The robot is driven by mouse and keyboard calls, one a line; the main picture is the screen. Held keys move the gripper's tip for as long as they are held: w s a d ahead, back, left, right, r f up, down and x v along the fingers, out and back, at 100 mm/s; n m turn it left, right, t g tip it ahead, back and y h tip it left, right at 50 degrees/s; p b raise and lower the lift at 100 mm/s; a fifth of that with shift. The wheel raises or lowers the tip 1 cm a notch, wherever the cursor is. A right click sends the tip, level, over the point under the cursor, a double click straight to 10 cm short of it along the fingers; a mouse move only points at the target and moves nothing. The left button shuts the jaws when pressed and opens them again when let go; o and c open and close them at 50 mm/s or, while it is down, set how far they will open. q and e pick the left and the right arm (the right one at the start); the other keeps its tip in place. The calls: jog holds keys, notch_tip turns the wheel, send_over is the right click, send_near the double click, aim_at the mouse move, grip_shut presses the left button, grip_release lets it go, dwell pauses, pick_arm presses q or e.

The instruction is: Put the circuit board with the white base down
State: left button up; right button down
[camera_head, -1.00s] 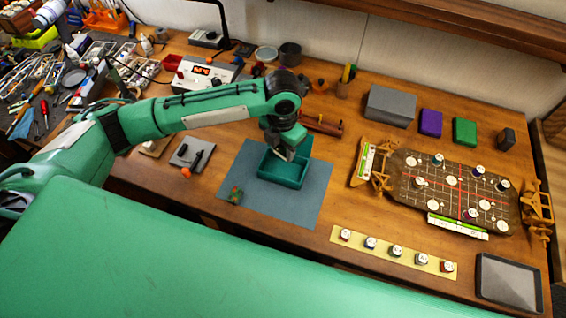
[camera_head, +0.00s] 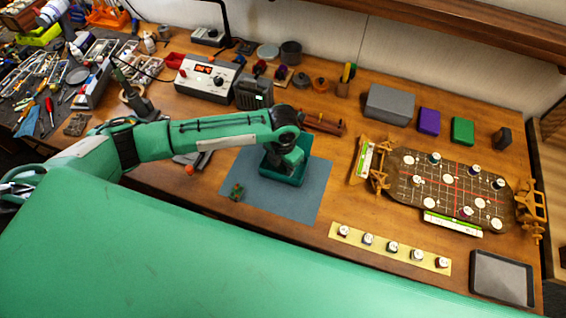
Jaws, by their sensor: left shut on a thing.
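My right gripper is not in view.
A power supply (camera_head: 208,78) and a dark box (camera_head: 253,91) stand behind my left arm. A wooden rack (camera_head: 322,122) is just behind the tray. The brown car chassis (camera_head: 440,185), a yellow strip (camera_head: 389,248) and a grey tray (camera_head: 502,278) are to the right. The mat's lower right is clear.

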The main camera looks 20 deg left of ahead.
aim_at(283, 167)
pick_arm(q)
jog(key=o, duration=1)
jog(key=shift+f, duration=0.1)
jog(key=shift+c, duration=0.2)
jog(key=shift+r, duration=0.2)
jog(key=shift+w+r, duration=0.1)
jog(key=shift+r, duration=0.1)
notch_tip(283, 167, up, 12)
jog(key=b, duration=0.4)
jog(key=shift+f, duration=0.2)
